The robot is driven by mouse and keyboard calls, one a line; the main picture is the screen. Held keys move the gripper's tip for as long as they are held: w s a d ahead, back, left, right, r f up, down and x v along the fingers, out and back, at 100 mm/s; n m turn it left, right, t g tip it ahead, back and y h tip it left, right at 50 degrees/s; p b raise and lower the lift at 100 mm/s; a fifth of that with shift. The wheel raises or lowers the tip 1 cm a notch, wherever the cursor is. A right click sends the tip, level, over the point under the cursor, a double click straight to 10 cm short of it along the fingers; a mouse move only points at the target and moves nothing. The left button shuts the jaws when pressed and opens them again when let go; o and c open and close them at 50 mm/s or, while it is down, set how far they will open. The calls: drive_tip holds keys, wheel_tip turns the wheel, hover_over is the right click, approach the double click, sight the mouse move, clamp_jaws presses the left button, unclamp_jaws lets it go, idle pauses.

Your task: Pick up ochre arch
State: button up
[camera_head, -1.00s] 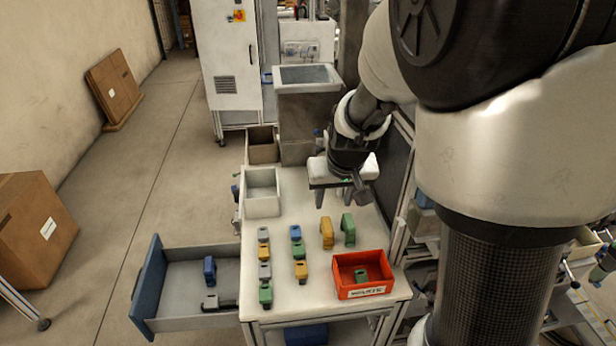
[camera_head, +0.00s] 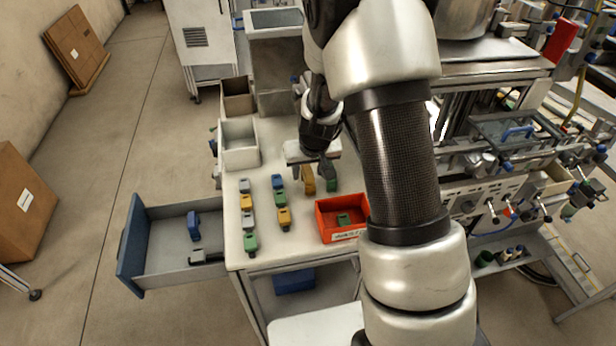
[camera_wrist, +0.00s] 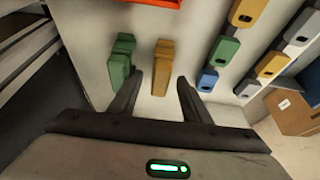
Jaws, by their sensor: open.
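The ochre arch (camera_head: 309,184) stands on the white worktop, left of a green arch (camera_head: 331,185). In the wrist view the ochre arch (camera_wrist: 162,68) lies between my two fingertips in the picture, and the green arch (camera_wrist: 121,62) is just outside the left finger. My gripper (camera_head: 311,171) is open and empty over the arches, and it also shows in the wrist view (camera_wrist: 160,82). It hides part of both arches in the head view. I cannot tell how far the fingertips are above the worktop.
A red bin (camera_head: 341,235) holding a green piece stands in front of the arches. Two rows of small coloured blocks (camera_head: 246,203) stand to the left. A grey bin (camera_head: 240,153) sits at the back left. An open drawer (camera_head: 165,262) juts out left.

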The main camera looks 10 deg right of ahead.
sight(308, 171)
drive_tip(key=shift+w+f, duration=0.15)
drive_tip(key=shift+f, duration=0.25)
drive_tip(key=shift+c, duration=0.5)
clamp_jaws()
drive_tip(key=shift+r, duration=0.15)
wheel_tip(308, 171, up, 9)
drive_tip(key=shift+r+p, duration=0.15)
drive_tip(key=shift+p, duration=0.15)
drive_tip(key=shift+r, duration=0.25)
